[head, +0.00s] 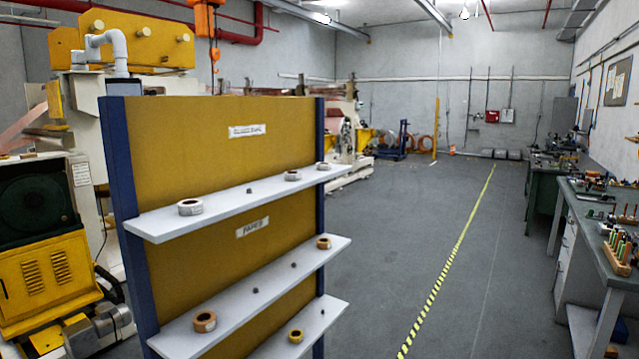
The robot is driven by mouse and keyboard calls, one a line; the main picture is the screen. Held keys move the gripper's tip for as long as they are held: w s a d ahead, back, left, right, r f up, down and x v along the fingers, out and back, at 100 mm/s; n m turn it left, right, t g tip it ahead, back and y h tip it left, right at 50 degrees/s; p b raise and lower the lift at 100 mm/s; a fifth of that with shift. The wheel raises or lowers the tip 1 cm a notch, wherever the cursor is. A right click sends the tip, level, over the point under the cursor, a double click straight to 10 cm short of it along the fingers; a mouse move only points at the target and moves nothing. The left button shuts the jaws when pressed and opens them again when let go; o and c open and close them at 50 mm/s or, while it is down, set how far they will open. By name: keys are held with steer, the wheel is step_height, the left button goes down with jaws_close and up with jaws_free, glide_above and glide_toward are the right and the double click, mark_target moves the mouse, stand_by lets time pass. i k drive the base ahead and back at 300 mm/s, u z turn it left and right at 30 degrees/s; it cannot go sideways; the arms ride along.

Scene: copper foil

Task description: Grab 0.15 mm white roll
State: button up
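White rolls lie on the upper shelf (240,205) of a rack with a yellow back panel (195,140) and blue posts. One white roll (190,207) is near the shelf's left end. A second white roll (292,175) is near its right part, and a third, paler roll (323,166) is close to the right end. I cannot read any thickness on them, so I cannot tell which is 0.15 mm. My gripper is not in view.
The lower shelves hold brown rolls (204,322) (323,243) and a yellow roll (296,336). Yellow machinery (55,280) stands left of the rack. Workbenches (600,230) line the right wall. The grey floor (390,240) right of the rack is clear, with a yellow-black striped line (447,260).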

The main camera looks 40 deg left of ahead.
mark_target(190, 206)
steer(key=u, duration=0.35)
steer(key=i, duration=1.6)
steer(key=u, duration=0.85)
steer(key=i, duration=1.45)
steer(key=u, duration=1.75)
steer(key=i, duration=0.65)
steer(key=u, duration=0.75)
